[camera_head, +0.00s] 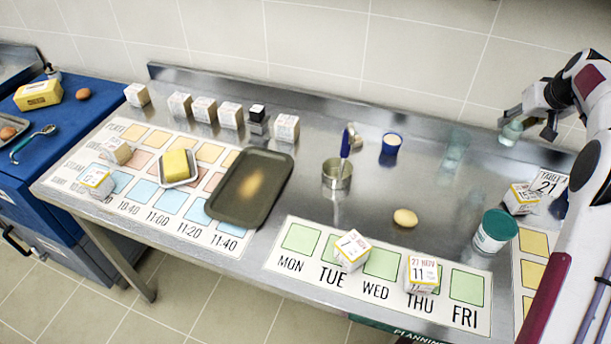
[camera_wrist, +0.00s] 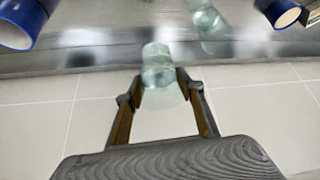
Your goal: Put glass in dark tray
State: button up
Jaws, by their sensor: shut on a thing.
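My gripper (camera_head: 526,127) is at the far right, raised above the back of the steel table. It is shut on a clear greenish glass (camera_head: 511,131), which also shows between the fingertips in the wrist view (camera_wrist: 158,64). The dark tray (camera_head: 226,205) lies left of the table's middle, far to the left of my gripper, with a tan patch of light on it and nothing standing in it. A second clear glass (camera_head: 455,150) stands on the table left of my gripper.
A blue cup (camera_head: 391,145), a metal pot (camera_head: 337,176) with a blue-handled tool and a yellowish potato-like item (camera_head: 405,217) stand between gripper and tray. A green-lidded tub (camera_head: 495,231) is at the right. White boxes (camera_head: 286,128) line the back. A butter dish (camera_head: 180,168) is left of the tray.

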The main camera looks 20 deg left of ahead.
jog(key=s+a+r+n, duration=0.1)
jog(key=s+a, duration=0.1)
jog(key=a, duration=1)
jog(key=s+a+r+n+y, duration=0.1)
jog(key=s+a+r, duration=0.1)
jog(key=a, duration=0.9)
jog(key=s+a+r+n, duration=0.1)
jog(key=s+a, duration=0.1)
jog(key=a, duration=1)
jog(key=s+a+f+n+g+y, duration=0.1)
jog(key=s+a+n, duration=0.3)
jog(key=s+a, duration=0.7)
jog(key=s+a+f+n+g+y, duration=0.2)
jog(key=s+a+n, duration=0.1)
jog(key=s+a, duration=0.8)
jog(key=shift+s+a+f+n+g+y, duration=0.2)
jog(key=shift+a+f+n+g+y, duration=0.15)
jog(key=shift+a, duration=0.55)
jog(key=shift+f, duration=0.1)
send_over(262, 188)
jog(key=shift+f, duration=2.45)
jog(key=shift+f, duration=0.15)
jog(key=shift+f, duration=2.35)
